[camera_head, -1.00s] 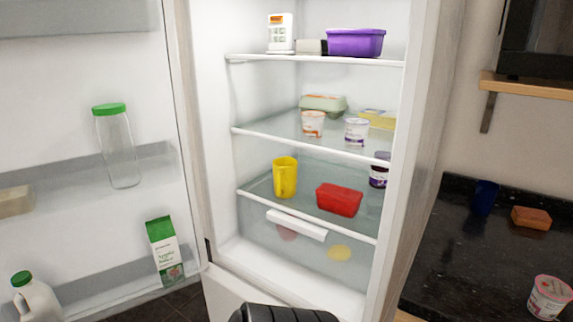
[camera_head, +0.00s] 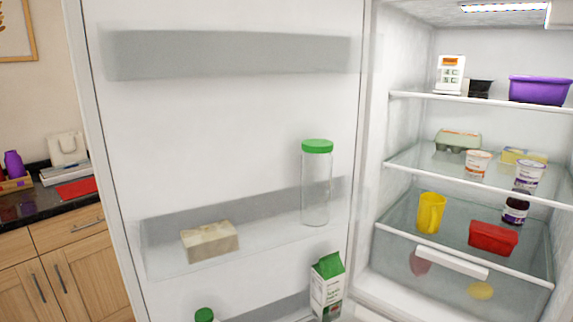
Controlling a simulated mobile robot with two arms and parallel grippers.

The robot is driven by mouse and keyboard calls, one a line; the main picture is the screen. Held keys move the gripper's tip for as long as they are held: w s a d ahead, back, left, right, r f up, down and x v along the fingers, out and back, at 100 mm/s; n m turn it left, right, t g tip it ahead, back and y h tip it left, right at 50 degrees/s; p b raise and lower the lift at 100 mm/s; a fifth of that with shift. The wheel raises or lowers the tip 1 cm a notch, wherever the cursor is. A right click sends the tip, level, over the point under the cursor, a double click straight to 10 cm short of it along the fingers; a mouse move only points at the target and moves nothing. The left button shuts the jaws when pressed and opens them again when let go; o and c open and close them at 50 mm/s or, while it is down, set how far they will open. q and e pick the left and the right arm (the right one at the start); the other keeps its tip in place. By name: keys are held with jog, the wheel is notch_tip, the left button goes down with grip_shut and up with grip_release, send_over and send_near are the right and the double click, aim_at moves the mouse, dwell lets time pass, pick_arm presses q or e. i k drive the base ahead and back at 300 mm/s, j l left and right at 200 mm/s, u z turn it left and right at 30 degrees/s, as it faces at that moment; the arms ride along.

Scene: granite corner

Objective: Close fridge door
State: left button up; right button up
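The fridge door (camera_head: 230,120) stands wide open at the left of the fridge (camera_head: 410,60). Its inner side faces me, and its outer free edge runs down the left of the view. On the door shelves are a glass jar with a green lid (camera_head: 316,185), a beige block (camera_head: 210,242), a green and white juice carton (camera_head: 327,287) and a green cap (camera_head: 205,315) at the bottom edge. The fridge interior is lit and its shelves hold food. Neither of my grippers shows in this view.
Inside the fridge are a purple tub (camera_head: 539,90), a yellow cup (camera_head: 430,212) and a red container (camera_head: 493,238). Left of the door stands a wooden cabinet (camera_head: 75,265) with a dark counter, holding a red item (camera_head: 76,188) and a purple bottle (camera_head: 14,164).

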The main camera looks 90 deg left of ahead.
aim_at(195, 113)
jog(key=k+j+u, duration=0.2)
jog(key=k+j, duration=0.6)
jog(key=k+j+u, duration=0.2)
jog(key=k+j, duration=0.55)
jog(key=j, duration=0.15)
